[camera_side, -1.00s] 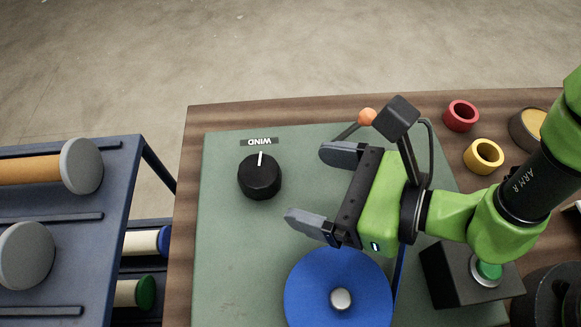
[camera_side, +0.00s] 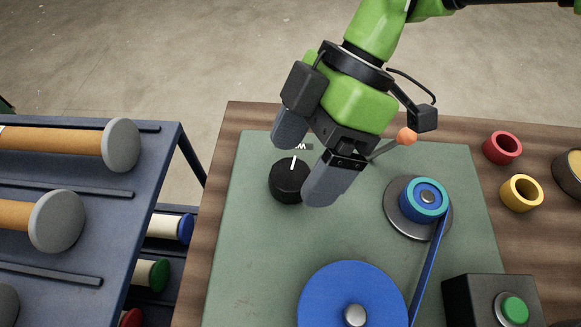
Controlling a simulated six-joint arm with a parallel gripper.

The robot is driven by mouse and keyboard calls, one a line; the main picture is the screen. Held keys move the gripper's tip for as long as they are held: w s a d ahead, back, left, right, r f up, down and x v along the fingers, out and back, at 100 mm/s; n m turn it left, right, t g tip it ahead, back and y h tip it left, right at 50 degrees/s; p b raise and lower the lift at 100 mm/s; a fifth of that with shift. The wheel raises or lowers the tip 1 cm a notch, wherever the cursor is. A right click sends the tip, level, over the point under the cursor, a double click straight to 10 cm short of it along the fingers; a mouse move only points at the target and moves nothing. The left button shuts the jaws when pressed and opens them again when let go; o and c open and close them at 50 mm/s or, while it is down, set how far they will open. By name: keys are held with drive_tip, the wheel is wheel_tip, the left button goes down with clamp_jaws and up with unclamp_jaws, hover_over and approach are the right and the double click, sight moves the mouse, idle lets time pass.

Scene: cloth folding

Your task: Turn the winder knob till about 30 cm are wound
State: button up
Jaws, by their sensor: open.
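The black winder knob (camera_side: 288,183) with a white pointer line sits on the green panel (camera_side: 255,245), its pointer aimed up and slightly right. My gripper (camera_side: 303,170) is open above the knob, one grey finger at its upper left and the other at its right. I cannot tell whether the fingers touch it. The WIND label is mostly hidden by the gripper. A blue spool (camera_side: 340,285) lies at the panel's front. A blue ribbon (camera_side: 427,265) runs from it up to a small blue-wound reel (camera_side: 424,200) on a grey disc.
A box with a green button (camera_side: 514,308) stands at lower right. Red (camera_side: 503,148) and yellow (camera_side: 521,193) rings and a round tin (camera_side: 569,172) lie on the wooden table. A blue rack with rolls (camera_side: 120,145) stands at left. An orange ball on a rod (camera_side: 406,136) is close to my gripper.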

sight(291, 173)
drive_tip(key=w+d+n+t+h, duration=0.1)
drive_tip(key=w+n+t, duration=0.2)
drive_tip(key=w, duration=0.2)
drive_tip(key=x, duration=0.9)
drive_tip(key=shift+s+d+f, duration=0.1)
drive_tip(key=shift+s+f, duration=0.05)
drive_tip(key=shift+s, duration=0.15)
drive_tip(key=c, duration=0.9)
